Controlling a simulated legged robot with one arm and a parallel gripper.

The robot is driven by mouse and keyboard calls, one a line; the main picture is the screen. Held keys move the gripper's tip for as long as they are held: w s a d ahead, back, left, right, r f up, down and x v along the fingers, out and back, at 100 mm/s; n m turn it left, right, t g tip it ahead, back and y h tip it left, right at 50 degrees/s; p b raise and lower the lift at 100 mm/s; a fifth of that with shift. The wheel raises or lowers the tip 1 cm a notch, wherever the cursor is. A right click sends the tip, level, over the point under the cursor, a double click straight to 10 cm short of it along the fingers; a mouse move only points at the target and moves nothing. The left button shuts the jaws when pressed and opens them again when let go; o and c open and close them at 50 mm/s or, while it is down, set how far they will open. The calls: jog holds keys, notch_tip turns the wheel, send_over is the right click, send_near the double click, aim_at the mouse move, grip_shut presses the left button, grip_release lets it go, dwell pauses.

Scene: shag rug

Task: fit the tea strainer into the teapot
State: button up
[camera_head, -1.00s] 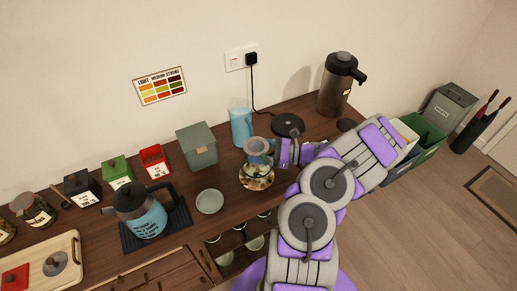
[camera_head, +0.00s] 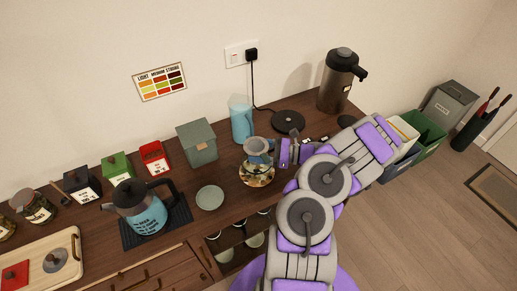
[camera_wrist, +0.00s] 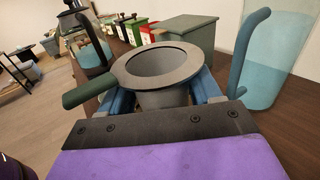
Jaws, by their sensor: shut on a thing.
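The tea strainer (camera_head: 258,147) is a grey cup with a wide rim and a dark green handle. In the wrist view the strainer (camera_wrist: 163,66) sits upright between the blue fingers of my gripper (camera_wrist: 160,92), which is shut on it. In the head view my gripper (camera_head: 270,153) holds it above or at a round floral piece (camera_head: 257,175); the gap cannot be told. The teapot (camera_head: 148,217), light blue with a black top and handle, stands on a dark mat at the left, well apart from my gripper. The inside of its top cannot be seen.
A pale green bowl (camera_head: 210,197) lies between the strainer and the teapot. Behind stand a grey-green box (camera_head: 197,145), a blue jug (camera_head: 241,124) and several canisters. A tall flask (camera_head: 337,82) stands at the back right. A wooden board (camera_head: 70,245) holds a round grey lid-like disc.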

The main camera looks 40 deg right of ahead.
jog(key=shift+f, duration=0.35)
jog(key=shift+r+p, duration=0.2)
jog(key=shift+p, duration=0.15)
jog(key=o, duration=1.1)
jog(key=p+v, duration=0.2)
jog(key=v, duration=1.5)
jog(key=shift+s+d+f, duration=0.1)
jog(key=shift+s+d, duration=0.1)
